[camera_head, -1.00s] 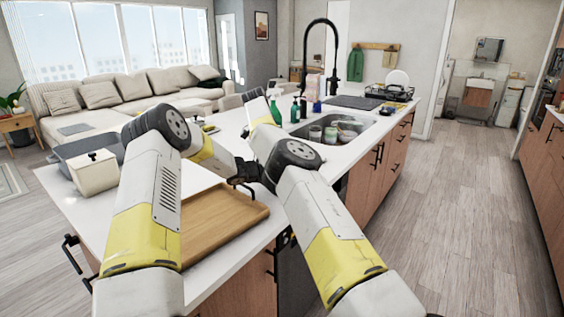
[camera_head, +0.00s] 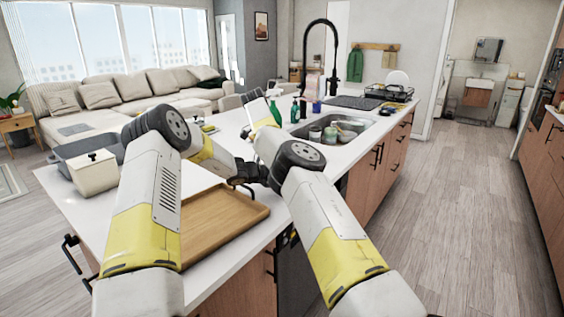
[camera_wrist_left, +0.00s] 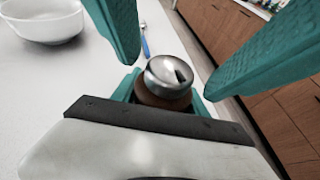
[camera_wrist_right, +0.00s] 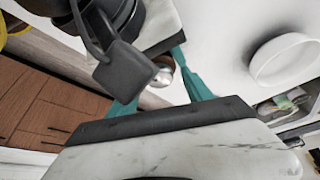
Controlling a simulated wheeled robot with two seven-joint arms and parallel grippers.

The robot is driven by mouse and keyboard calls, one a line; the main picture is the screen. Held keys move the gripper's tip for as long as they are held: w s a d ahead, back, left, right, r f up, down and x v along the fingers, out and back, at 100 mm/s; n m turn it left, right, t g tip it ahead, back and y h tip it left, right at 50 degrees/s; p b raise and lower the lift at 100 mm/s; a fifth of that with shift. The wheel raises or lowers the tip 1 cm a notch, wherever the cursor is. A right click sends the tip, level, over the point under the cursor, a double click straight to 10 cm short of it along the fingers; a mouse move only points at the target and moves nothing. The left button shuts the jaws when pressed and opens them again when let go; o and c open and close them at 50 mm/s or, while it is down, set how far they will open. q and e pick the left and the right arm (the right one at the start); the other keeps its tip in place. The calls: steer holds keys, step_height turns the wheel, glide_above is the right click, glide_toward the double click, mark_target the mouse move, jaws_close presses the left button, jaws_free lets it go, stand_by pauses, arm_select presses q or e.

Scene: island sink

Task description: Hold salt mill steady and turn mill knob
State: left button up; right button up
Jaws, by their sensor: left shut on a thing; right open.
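The salt mill (camera_wrist_left: 168,82) shows in the left wrist view as a brown body with a shiny metal knob on top. My left gripper (camera_wrist_left: 166,97) is shut on the brown body below the knob. In the right wrist view the metal knob (camera_wrist_right: 162,74) is partly hidden behind dark parts of my left gripper. My right gripper (camera_wrist_right: 158,84) is open, with its teal fingers on either side of the knob. In the left wrist view those fingers look large and stand apart from the knob. In the head view my arms hide the mill.
A wooden tray (camera_head: 225,222) and a white lidded box (camera_head: 94,172) stand on the near part of the white island. A white bowl (camera_wrist_left: 45,22) stands beside the mill. The sink (camera_head: 345,128), green bottles and black faucet (camera_head: 332,60) are farther back.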

steer(key=shift+w+a+r+n, duration=0.15)
steer(key=shift+w+r+n, duration=0.05)
steer(key=shift+n, duration=0.1)
